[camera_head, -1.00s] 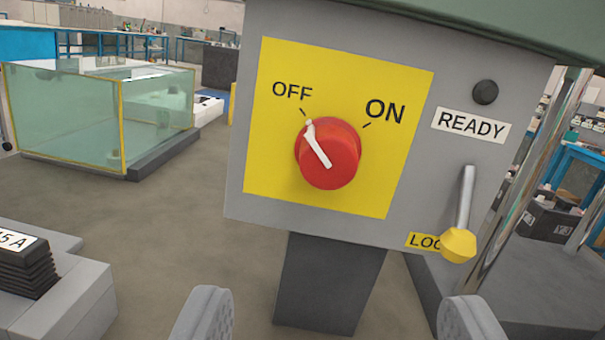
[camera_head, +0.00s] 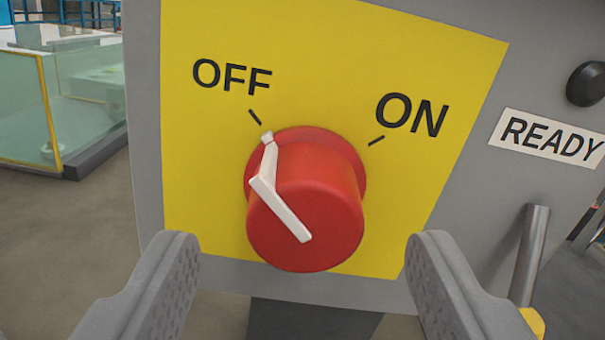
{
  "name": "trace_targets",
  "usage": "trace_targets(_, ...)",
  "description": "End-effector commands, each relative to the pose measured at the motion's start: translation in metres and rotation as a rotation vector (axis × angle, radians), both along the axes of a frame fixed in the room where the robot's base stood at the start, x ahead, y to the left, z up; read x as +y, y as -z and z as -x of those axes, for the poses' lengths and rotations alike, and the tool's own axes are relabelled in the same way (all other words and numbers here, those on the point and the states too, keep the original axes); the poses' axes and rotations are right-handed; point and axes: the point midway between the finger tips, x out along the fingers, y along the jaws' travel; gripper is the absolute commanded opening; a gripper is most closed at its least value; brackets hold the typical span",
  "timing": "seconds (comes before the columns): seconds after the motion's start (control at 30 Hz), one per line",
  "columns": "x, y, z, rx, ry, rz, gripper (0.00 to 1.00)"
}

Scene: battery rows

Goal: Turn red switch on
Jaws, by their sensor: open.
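The red switch (camera_head: 325,205) is a round knob with a white pointer on a yellow plate (camera_head: 205,130). Its pointer is at the OFF mark (camera_head: 254,116). The ON mark (camera_head: 376,140) is up and right of the knob. My gripper (camera_head: 302,250) is open, with one grey finger low on each side of the knob. Gaps show between the knob and both fingers in the picture; how near the fingertips are in depth to the knob, I cannot tell.
The grey panel also bears a black button (camera_head: 587,84), a READY label (camera_head: 550,137) and a metal lever (camera_head: 529,255) with a yellow end at right, near my right finger. A glass-walled enclosure (camera_head: 25,110) stands at the far left.

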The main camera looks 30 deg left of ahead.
Motion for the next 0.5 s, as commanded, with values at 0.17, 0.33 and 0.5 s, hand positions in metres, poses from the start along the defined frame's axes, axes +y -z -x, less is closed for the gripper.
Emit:
trace_targets(0.17, 0.01, 0.003, -0.014, 0.004, -0.001, 0.0, 0.59)
trace_targets(0.33, 0.014, 0.001, -0.02, 0.003, 0.0, -0.001, 0.59)
trace_targets(0.5, 0.014, 0.001, -0.021, 0.003, 0.0, -0.001, 0.59)
